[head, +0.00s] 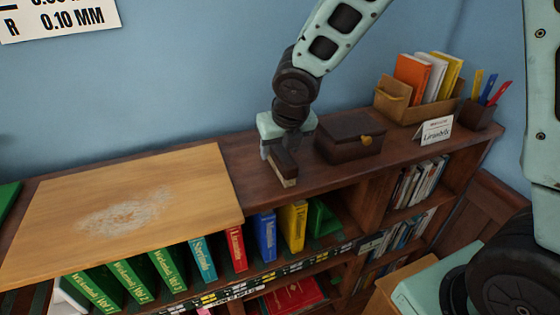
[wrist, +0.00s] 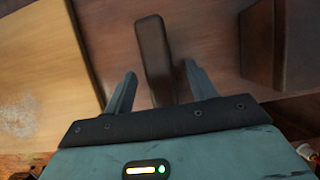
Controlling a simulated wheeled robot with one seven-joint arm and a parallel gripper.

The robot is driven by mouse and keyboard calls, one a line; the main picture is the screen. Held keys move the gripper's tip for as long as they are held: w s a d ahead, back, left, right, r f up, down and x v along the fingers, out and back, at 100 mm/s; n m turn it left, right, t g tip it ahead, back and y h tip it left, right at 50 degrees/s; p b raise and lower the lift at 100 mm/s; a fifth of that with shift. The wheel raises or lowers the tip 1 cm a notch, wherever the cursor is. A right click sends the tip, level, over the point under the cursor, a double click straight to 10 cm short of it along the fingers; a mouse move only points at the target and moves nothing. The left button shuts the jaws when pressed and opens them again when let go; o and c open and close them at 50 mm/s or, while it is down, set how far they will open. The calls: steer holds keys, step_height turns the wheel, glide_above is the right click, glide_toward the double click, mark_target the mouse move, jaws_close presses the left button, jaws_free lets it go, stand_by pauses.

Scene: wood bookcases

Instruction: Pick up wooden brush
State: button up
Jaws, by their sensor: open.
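The wooden brush (head: 283,165) is on the dark top of the bookcase, with a dark brown back and a paler bristle part low at its near end. In the wrist view the brush (wrist: 153,52) shows as a long dark bar with a rounded end. My gripper (head: 279,152) is right above and around the brush in the head view. In the wrist view my gripper (wrist: 158,78) is open, with one finger to each side of the brush. Gaps show between the brush and both fingers. The gripper partly hides the brush's far end in the head view.
A dark wooden box (head: 348,138) stands close to the right of the brush. A light board (head: 60,215) with a whitish patch lies to the left. A file holder (head: 398,108), a small sign (head: 435,131) and a pen cup (head: 475,116) stand farther right. Books fill the shelves below.

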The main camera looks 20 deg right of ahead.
mark_target(281, 150)
steer(key=shift+x, duration=1.5)
steer(key=shift+s+f+b, duration=0.1)
steer(key=shift+f+b, duration=0.2)
steer(key=c, duration=1.1)
